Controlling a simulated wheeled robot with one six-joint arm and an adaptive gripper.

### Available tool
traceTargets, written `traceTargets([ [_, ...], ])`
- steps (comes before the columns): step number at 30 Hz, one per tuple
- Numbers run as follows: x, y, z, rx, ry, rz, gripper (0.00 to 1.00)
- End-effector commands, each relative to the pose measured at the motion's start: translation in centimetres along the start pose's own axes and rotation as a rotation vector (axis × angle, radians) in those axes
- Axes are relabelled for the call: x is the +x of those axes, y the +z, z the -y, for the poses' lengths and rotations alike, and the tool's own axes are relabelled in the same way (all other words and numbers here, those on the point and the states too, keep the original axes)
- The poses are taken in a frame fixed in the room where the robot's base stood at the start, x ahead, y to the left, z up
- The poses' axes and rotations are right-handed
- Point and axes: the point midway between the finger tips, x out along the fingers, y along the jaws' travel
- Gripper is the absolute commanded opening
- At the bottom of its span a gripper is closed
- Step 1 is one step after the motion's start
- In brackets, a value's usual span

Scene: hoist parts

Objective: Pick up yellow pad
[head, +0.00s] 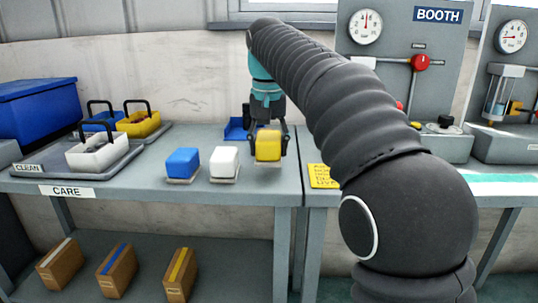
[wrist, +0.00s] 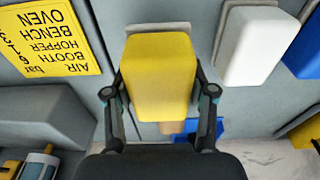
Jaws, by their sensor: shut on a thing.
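The yellow pad (head: 268,146) is between the fingers of my gripper (head: 268,140), over the right end of the grey bench. In the wrist view the yellow pad (wrist: 160,78) fills the space between the two fingers of my gripper (wrist: 160,100), with one finger against each side. The pad sits a little higher in the head view than the white and blue pads beside it. A thin grey edge shows past its far end in the wrist view. Whether its underside is clear of the bench is hard to tell.
The white pad (head: 224,161) and blue pad (head: 183,163) stand left of the yellow one. A blue bin (head: 236,129) is behind. A grey tray (head: 62,173) with caddies lies further left. A yellow note (head: 322,177) and booth panel (head: 400,60) are right.

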Motion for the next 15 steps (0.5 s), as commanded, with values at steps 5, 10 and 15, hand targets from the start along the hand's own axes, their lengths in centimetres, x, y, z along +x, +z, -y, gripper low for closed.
traceTargets([
  [5,-2.6,-2.1,-4.0,0.007,0.001,-0.002,0.19],
  [10,-4.2,-3.8,-7.3,0.005,0.000,-0.003,0.19],
  [15,-5.5,-4.8,-9.2,0.002,-0.001,-0.002,0.19],
])
